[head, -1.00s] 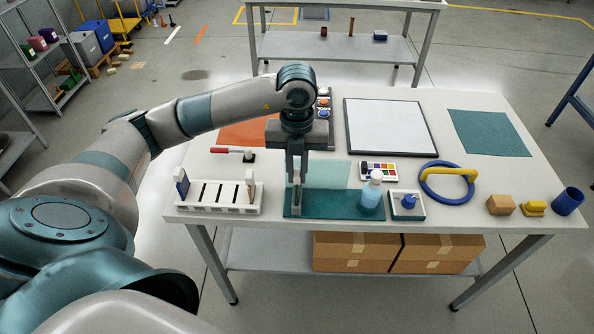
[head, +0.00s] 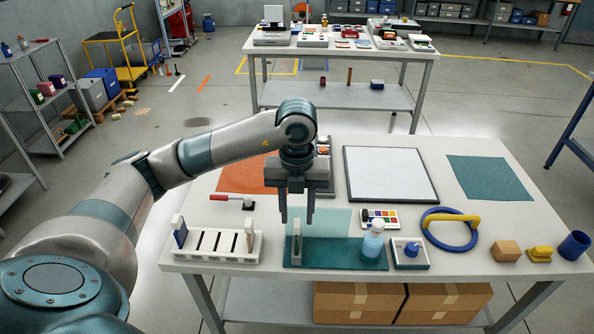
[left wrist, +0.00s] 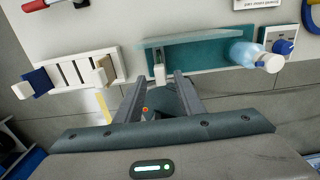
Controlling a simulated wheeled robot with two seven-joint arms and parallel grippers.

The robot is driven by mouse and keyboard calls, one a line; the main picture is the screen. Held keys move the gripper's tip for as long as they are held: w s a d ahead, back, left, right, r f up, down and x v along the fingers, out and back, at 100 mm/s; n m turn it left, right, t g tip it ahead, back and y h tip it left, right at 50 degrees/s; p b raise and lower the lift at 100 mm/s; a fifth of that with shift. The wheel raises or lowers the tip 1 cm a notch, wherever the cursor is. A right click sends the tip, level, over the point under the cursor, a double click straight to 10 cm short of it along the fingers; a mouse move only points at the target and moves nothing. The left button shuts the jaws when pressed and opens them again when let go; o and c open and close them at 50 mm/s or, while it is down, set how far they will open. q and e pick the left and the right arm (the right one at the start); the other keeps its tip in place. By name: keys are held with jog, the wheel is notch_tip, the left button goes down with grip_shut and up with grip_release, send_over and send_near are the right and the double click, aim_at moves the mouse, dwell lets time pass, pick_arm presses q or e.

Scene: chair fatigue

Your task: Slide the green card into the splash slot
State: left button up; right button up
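A thin upright card with a pale top (head: 297,243) stands near the left end of the teal splash base (head: 340,258), in front of a clear pane (head: 330,222). It is seen nearly edge-on, so its green colour is hard to confirm; the slot under it is hidden. My left gripper (head: 297,217) is open above the card, with its fingers apart on either side of the card's top. The card's pale top (left wrist: 159,74) also shows in the left wrist view, just beyond the open fingertips (left wrist: 156,80). My right gripper is out of view.
A white slotted rack (head: 215,247) on the left holds a blue card (head: 180,233) and a beige one (head: 249,236), with empty slots between. A light-blue bottle (head: 373,243) stands on the splash base's right end. A blue-knobbed box (head: 410,254) sits to its right.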

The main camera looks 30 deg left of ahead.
pick_arm(q)
notch_tip(320, 180, up, 14)
jog(key=b, duration=0.1)
dwell(0.6)
dwell(1.0)
